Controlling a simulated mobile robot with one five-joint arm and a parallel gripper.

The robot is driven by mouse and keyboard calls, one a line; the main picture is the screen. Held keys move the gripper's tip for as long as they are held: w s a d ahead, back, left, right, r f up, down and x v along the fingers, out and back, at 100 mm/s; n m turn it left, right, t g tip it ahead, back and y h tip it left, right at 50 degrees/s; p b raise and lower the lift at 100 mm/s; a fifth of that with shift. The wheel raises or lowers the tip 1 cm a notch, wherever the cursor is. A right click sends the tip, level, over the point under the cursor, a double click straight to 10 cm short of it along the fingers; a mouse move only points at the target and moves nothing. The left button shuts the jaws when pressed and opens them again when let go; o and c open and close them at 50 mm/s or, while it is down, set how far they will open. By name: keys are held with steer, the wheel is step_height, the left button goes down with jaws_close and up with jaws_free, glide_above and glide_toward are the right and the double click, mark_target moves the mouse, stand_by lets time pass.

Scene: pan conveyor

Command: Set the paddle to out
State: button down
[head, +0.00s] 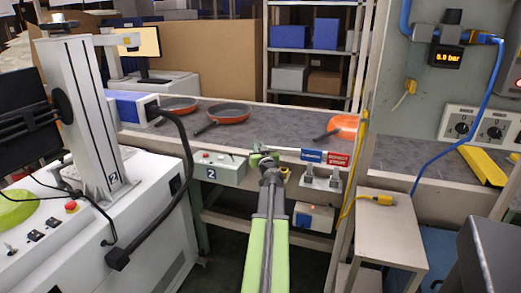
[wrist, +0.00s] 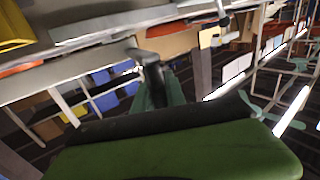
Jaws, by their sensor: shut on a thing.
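The paddle shows in the head view as a thin pale bar (head: 285,150) at the conveyor's front edge, lying nearly level beside a blue and red label plate (head: 325,158). My gripper (head: 264,158) is at its left end, shut on it. In the wrist view my gripper (wrist: 157,88) closes around a dark upright grip (wrist: 148,60), which looks like part of the paddle. The jaws hide much of the held part, and I cannot tell the paddle's exact setting.
The conveyor (head: 285,118) carries two orange pans (head: 228,113) (head: 178,104) at left and another orange pan (head: 342,124) at right. A control box (head: 218,170) sits left of my gripper. A metal bracket (head: 322,178) and a small table (head: 385,215) stand to the right.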

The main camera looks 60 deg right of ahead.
steer(key=shift+w+d, duration=0.1)
steer(key=shift+w, duration=0.05)
stand_by(1.5)
steer(key=c, duration=1.4)
jaws_free()
steer(key=shift+o, duration=0.2)
